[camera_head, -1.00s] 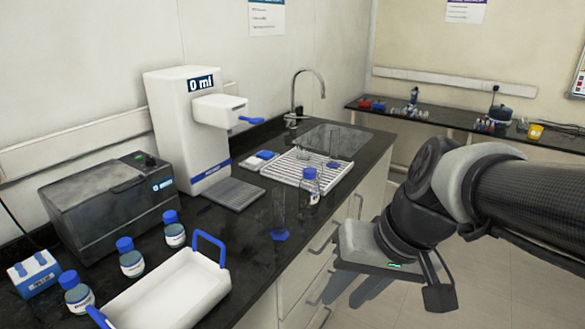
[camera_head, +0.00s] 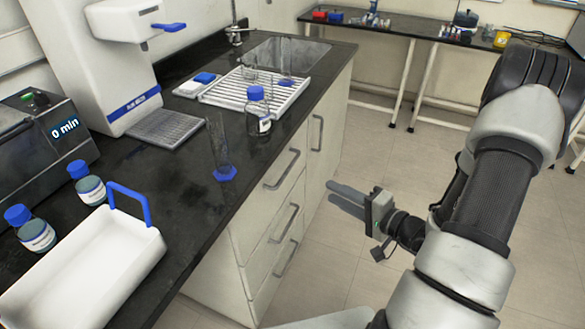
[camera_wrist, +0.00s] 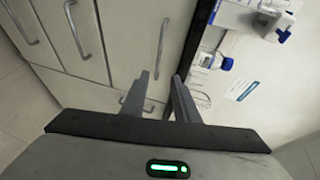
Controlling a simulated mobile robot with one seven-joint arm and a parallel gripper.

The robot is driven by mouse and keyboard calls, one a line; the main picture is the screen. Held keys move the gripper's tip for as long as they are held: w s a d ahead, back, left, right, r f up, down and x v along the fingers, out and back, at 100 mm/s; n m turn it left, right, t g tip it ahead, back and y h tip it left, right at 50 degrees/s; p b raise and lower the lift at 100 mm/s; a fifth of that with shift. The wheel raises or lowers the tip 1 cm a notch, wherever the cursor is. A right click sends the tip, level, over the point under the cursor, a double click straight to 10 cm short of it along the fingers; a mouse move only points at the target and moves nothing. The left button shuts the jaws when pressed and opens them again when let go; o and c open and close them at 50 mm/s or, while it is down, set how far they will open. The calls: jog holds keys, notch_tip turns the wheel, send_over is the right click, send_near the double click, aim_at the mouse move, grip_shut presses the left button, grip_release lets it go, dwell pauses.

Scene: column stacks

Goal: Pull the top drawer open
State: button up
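The top drawer (camera_head: 265,185) is white and shut, just under the black counter, with a grey bar handle (camera_head: 282,169). In the wrist view its handle (camera_wrist: 163,50) lies ahead of the fingers, beside the dark counter edge. My gripper (camera_head: 331,192) is to the right of the drawers in the head view, over the floor, fingers pointing left toward the cabinet. In the wrist view my gripper (camera_wrist: 160,76) is open and empty, its fingers apart. It appears clear of the handle.
Two lower drawer handles (camera_head: 285,223) (camera_head: 287,258) and a cabinet door handle (camera_head: 317,132) are close by. The counter (camera_head: 190,205) bears a measuring cylinder (camera_head: 221,155), a blue-capped bottle (camera_head: 257,112) and a white tray (camera_head: 85,270). The floor (camera_head: 330,270) before the cabinet is free.

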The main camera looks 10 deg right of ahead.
jog(key=b+x, duration=0.1)
jog(key=x, duration=1.6)
jog(key=shift+w+d+f, duration=0.2)
jog(key=shift+w, duration=0.1)
grip_shut()
